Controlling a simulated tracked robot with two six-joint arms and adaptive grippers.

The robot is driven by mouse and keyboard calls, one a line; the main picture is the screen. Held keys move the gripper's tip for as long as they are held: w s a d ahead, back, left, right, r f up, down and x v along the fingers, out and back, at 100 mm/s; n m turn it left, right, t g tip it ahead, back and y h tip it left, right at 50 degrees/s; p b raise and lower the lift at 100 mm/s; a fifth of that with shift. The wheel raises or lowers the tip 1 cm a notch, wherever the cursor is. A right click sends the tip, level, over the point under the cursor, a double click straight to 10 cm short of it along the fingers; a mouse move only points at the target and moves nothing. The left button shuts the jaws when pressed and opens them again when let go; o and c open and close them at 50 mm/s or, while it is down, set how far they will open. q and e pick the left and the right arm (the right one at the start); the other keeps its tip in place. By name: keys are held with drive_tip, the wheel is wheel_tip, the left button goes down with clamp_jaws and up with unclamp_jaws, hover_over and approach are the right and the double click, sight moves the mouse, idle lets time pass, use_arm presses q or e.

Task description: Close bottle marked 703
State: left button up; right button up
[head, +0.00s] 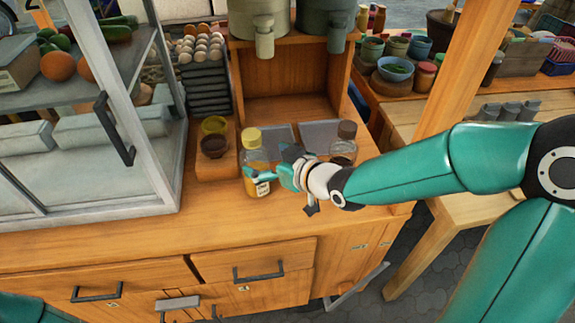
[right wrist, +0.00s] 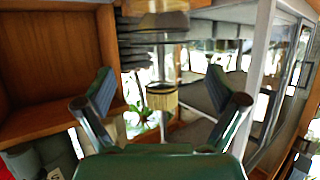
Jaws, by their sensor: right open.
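A clear bottle with a yellow cap (head: 251,138) stands upright on the wooden counter. Its label is too small to read. My right gripper (head: 270,174) is open at this bottle's right side, with a teal finger overlapping its body. In the right wrist view, which appears upside down, the yellowish cap (right wrist: 162,98) shows between the spread fingers, apart from both. A second bottle with a dark brown cap (head: 347,129) stands behind my right wrist, partly hidden; its number cannot be read. My left gripper is not in view.
Two small bowls (head: 214,146) stand left of the yellow-capped bottle. A glass display case (head: 95,145) borders the counter on the left. Dispensers with taps (head: 264,44) stand on the wooden shelf behind. The front strip of the counter (head: 200,225) is clear.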

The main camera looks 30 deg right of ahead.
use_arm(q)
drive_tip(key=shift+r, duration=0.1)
use_arm(e)
drive_tip(key=v, duration=0.7)
drive_tip(key=shift+s, duration=0.1)
